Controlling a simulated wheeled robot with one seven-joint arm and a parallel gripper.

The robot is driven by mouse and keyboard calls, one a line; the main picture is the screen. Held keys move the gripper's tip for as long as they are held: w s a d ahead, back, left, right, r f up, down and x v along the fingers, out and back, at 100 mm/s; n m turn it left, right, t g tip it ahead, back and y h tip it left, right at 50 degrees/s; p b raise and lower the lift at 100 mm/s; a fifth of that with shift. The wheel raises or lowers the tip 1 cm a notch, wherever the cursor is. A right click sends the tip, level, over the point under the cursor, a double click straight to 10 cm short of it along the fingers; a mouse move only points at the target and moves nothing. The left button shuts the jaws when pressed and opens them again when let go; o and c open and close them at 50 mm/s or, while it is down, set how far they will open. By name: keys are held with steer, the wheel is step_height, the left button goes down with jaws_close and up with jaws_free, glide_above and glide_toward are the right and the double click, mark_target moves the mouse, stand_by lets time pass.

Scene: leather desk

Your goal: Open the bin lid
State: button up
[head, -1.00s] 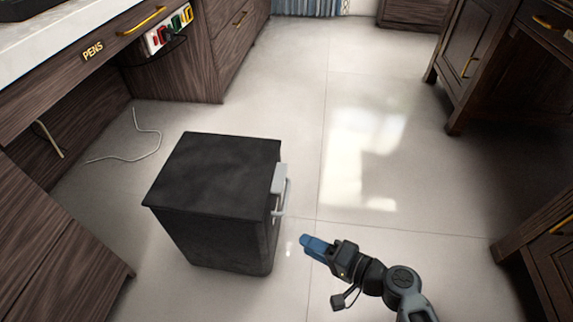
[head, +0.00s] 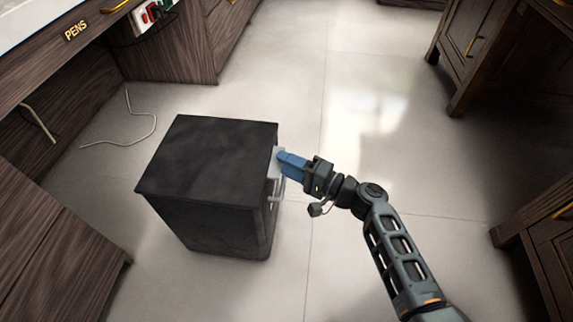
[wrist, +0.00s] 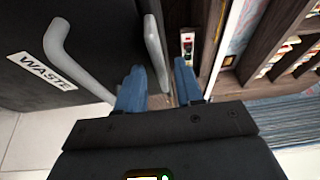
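The black bin (head: 205,222) stands on the floor with its flat lid (head: 212,152) lying shut on top. A light grey handle (head: 279,188) is on its right side, partly hidden behind my fingers in the head view. In the wrist view the bin front (wrist: 30,65) carries a WASTE label (wrist: 43,71) and a grey bar handle (wrist: 75,62). A second grey piece (wrist: 154,48) lies just beyond my fingertips. My gripper (head: 280,157) is at the lid's right edge; its blue fingers (wrist: 158,75) are apart with nothing visible gripped. Contact cannot be told.
A wooden desk (head: 60,75) with a PENS drawer stands at the left, with a white cable (head: 130,140) on the floor. Wooden cabinets (head: 480,50) stand at the right. The tiled floor (head: 370,130) between is clear.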

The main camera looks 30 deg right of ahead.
steer(key=shift+w+a, duration=0.15)
steer(key=shift+w, duration=0.1)
jaws_close()
stand_by(1.4)
